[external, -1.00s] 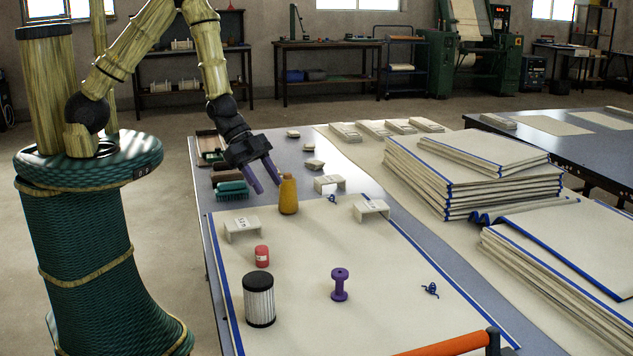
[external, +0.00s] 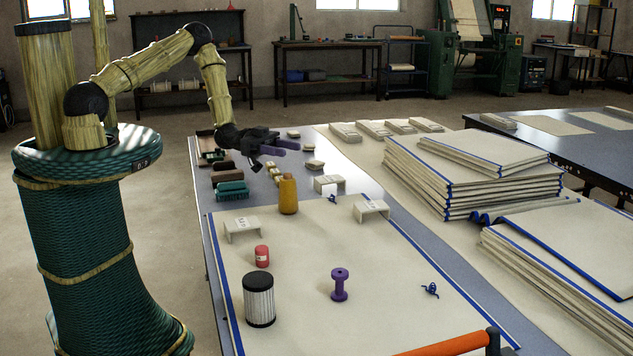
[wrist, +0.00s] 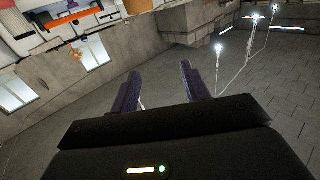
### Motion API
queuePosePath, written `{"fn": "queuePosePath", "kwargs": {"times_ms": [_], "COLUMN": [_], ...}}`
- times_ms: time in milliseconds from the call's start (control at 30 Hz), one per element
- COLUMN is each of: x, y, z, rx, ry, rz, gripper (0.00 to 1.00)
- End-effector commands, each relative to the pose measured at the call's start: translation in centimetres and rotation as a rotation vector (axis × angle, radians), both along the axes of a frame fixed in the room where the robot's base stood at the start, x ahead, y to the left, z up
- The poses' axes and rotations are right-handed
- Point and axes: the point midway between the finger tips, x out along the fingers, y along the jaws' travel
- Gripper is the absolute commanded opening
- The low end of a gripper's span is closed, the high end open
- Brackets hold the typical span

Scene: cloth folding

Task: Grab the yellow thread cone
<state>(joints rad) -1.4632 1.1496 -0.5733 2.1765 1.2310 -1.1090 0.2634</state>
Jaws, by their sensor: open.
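The yellow thread cone (external: 288,195) stands upright on the cream cloth (external: 300,262) near its far edge, in the external view. My gripper (external: 284,148) is above the table, behind and slightly left of the cone, and apart from it. Its two purple fingers point to the right, roughly level. In the wrist view the fingers (wrist: 163,88) are spread with nothing between them. The wrist view shows walls, windows and lights, and I cannot make out the cone in it.
White bridge-shaped stands (external: 243,227) are left and right of the cone. Green blocks (external: 231,188) lie left of it. A red spool (external: 262,256), a striped cylinder (external: 259,298) and a purple spool (external: 340,285) stand nearer. Folded cloth stacks (external: 475,175) are at right.

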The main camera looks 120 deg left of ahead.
Motion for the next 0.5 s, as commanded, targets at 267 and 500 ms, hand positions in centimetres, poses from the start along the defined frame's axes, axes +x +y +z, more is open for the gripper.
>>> {"fn": "queuePosePath", "kwargs": {"times_ms": [267, 500], "x": [0.0, 0.0], "y": [0.0, 0.0], "z": [-1.9, -2.4], "rx": [-0.003, 0.000], "ry": [0.002, 0.003], "rz": [0.000, 0.000], "gripper": [0.46, 0.46]}}
